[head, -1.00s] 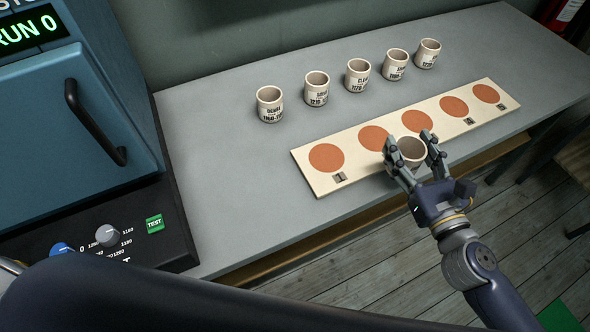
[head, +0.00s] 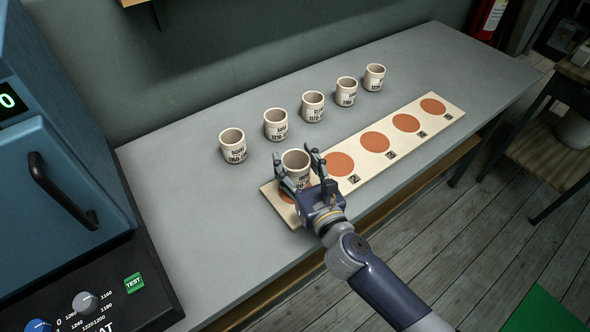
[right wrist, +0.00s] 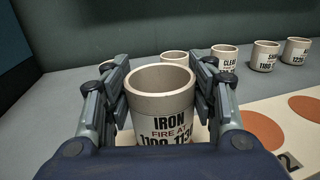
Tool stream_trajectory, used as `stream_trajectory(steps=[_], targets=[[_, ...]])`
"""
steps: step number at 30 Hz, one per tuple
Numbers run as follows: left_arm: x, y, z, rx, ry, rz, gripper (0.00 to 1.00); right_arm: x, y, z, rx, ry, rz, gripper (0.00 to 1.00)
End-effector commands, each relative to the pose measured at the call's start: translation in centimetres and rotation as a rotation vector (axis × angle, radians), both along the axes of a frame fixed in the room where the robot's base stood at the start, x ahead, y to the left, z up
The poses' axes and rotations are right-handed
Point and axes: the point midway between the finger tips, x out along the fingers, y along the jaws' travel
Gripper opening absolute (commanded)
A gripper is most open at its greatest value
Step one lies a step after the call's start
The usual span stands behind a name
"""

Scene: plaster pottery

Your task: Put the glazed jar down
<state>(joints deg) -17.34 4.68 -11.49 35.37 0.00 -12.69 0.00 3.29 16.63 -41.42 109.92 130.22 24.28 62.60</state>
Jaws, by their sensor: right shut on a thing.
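My right gripper (head: 295,163) is shut on a cream jar (head: 296,177), which it holds upright between its two fingers. In the right wrist view the jar (right wrist: 162,104) reads IRON, FIRE AT 1100-1130, between the fingers of my gripper (right wrist: 165,90). The jar is at the left end of a cream board (head: 376,163) with several terracotta discs. It overlaps the leftmost disc (head: 287,196), which it and my gripper partly hide. I cannot tell whether its base touches the board. My left gripper is out of view.
Several similar labelled jars, from the leftmost (head: 233,148) to the rightmost (head: 374,78), stand in a row behind the board on the grey bench (head: 180,195). A blue kiln (head: 60,190) with a handle stands at the left. The bench left of the board is clear.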

Motion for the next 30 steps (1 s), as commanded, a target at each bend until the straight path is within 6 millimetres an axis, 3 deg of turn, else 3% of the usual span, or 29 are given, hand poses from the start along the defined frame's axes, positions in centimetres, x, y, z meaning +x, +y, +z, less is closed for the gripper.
stream_trajectory(steps=[9,21,22,24,30], targets=[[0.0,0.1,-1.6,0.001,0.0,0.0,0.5,0.0,0.2,-3.5,0.001,0.001,-0.001,0.25],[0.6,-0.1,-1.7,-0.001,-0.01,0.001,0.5,0.1,0.2,-3.9,0.0,-0.001,0.0,0.25],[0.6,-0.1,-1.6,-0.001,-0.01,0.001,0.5,0.1,0.1,-3.8,-0.001,-0.001,0.0,0.59],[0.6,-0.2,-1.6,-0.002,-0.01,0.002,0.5,0.1,0.1,-3.8,-0.001,0.0,0.0,0.73],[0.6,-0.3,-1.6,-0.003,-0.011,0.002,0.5,0.1,0.1,-3.8,0.0,0.0,0.0,0.73]])
